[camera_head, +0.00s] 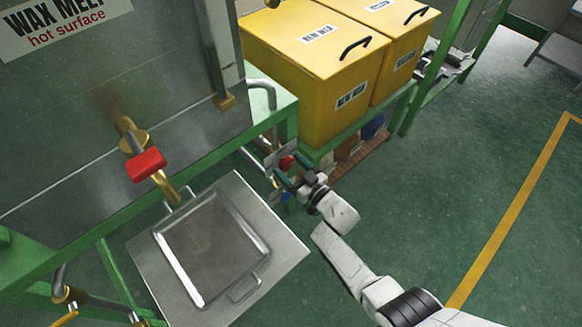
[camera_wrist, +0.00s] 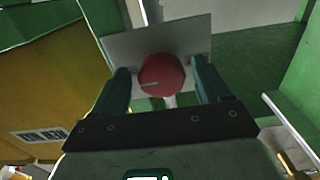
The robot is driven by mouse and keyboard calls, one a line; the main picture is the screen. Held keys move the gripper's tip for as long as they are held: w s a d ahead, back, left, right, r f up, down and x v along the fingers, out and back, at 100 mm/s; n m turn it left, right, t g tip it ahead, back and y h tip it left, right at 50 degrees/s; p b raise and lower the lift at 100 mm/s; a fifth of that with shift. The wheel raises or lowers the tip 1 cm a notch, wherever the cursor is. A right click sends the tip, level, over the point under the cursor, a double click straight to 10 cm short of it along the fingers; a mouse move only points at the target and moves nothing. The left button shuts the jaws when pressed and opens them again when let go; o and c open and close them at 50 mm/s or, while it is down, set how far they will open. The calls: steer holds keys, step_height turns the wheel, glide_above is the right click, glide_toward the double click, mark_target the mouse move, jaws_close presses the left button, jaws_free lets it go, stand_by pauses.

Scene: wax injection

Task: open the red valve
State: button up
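A round red knob (camera_wrist: 162,75) with a pale mark line sits on a light grey plate (camera_wrist: 118,46) in the wrist view. The knob also shows small in the head view (camera_head: 287,162), beside the melter's green frame. My gripper (camera_wrist: 160,66) is open, with one dark finger on each side of the knob and small gaps showing. Whether its fingertips reach past the knob's face is unclear. In the head view my gripper (camera_head: 291,173) is close to the knob. A separate red valve handle (camera_head: 146,165) sits on a brass tap above the tray, left of my gripper.
A metal tray (camera_head: 260,240) stands below the tap. The wax melter (camera_head: 90,110) carries a "hot surface" sign. Yellow "new wax" bins (camera_head: 300,75) stand on a green rack behind my gripper. Green floor (camera_head: 460,190) is open to the right.

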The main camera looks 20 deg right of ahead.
steer(key=shift+p+v, duration=2)
steer(key=shift+v, duration=3.35)
steer(key=shift+r, duration=0.1)
